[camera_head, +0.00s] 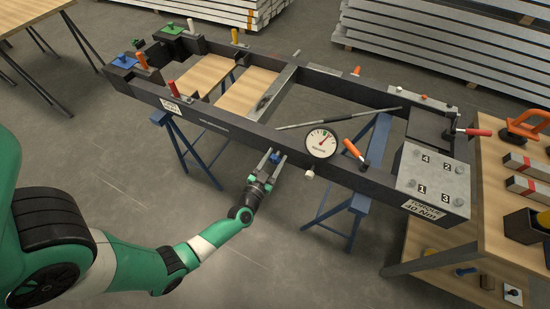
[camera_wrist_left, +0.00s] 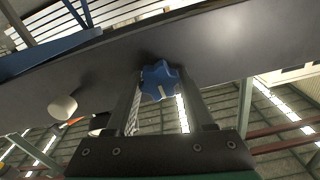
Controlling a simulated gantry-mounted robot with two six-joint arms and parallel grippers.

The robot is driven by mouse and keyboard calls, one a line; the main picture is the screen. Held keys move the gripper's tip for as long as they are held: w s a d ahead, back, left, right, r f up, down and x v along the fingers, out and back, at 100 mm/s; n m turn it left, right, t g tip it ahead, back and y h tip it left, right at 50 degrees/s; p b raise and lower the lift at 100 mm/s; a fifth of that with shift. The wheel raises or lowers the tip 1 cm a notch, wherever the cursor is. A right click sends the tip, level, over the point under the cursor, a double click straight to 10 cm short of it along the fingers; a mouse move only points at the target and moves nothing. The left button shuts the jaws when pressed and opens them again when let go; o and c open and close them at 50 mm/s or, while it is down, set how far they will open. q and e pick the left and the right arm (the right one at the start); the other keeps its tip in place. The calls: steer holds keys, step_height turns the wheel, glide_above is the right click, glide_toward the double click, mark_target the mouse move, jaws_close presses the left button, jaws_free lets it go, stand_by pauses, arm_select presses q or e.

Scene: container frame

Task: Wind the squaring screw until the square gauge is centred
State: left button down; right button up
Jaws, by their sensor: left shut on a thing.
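The blue star-shaped knob of the squaring screw (camera_wrist_left: 160,80) sits on the near side of the dark frame (camera_head: 228,128). It also shows in the head view (camera_head: 275,158). My left gripper (camera_head: 270,160) reaches up from the front and is shut on this knob, one finger on each side. The square gauge (camera_head: 320,144) is a round white dial on the near rail, just right of the gripper. Its needle appears to lean up and right, close to a small green mark; the exact reading is too small to tell. My right gripper is out of view.
A white knob (camera_head: 310,173) sticks out below the gauge. An orange-handled clamp (camera_head: 353,150) stands to its right. The frame rests on blue trestles (camera_head: 185,150). A numbered plate (camera_head: 434,178) covers the right corner, beside a wooden bench (camera_head: 480,240). The floor in front is clear.

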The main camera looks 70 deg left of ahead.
arm_select(q)
steer(key=n, duration=0.3)
steer(key=shift+a, duration=0.1)
steer(key=n, duration=0.3)
steer(key=shift+s+n, duration=0.15)
steer(key=shift+n, duration=0.15)
steer(key=n, duration=0.3)
steer(key=shift+a+f+n, duration=0.1)
steer(key=shift+n, duration=0.2)
steer(key=shift+n+b, duration=0.5)
steer(key=shift+n, duration=1.4)
steer(key=shift+c, duration=1.4)
jaws_free()
steer(key=shift+s, duration=0.1)
